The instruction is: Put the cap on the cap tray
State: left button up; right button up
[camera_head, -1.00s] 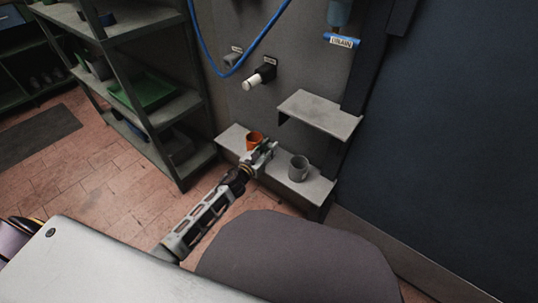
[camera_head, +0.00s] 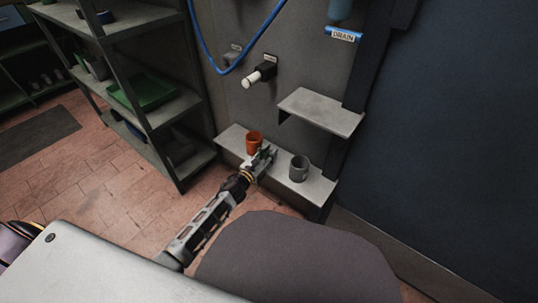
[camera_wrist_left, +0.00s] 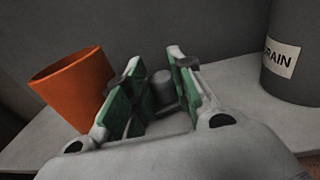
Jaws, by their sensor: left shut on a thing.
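My left gripper (camera_head: 266,157) is low over the grey lower ledge (camera_head: 230,138), just right of an orange cup (camera_head: 254,143). In the left wrist view, its green-padded fingers (camera_wrist_left: 153,72) are shut on a small grey cylindrical piece (camera_wrist_left: 163,88), which looks like the cap. The fingers hide part of it. The orange cup (camera_wrist_left: 75,88) stands left of the fingers there. I cannot tell whether the piece touches the ledge. No surface is marked as the cap tray; the lower ledge and a bare grey upper shelf (camera_head: 320,111) both show. My right gripper is not in view.
A grey cup (camera_head: 299,169) stands on the ledge to the right; its label reads as part of "DRAIN" in the left wrist view (camera_wrist_left: 288,60). A white-tipped black fitting (camera_head: 260,75) and a blue hose (camera_head: 235,62) are on the wall. A shelving rack (camera_head: 185,160) stands left.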

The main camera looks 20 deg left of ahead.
pick_arm(q)
jog(key=o, duration=1)
jog(key=shift+f, duration=0.1)
jog(key=shift+s, duration=0.1)
jog(key=shift+p+v, duration=0.8)
jog(key=shift+v, duration=2.05)
jog(key=p+v, duration=0.1)
jog(key=v, duration=0.5)
jog(key=shift+s+a, duration=0.1)
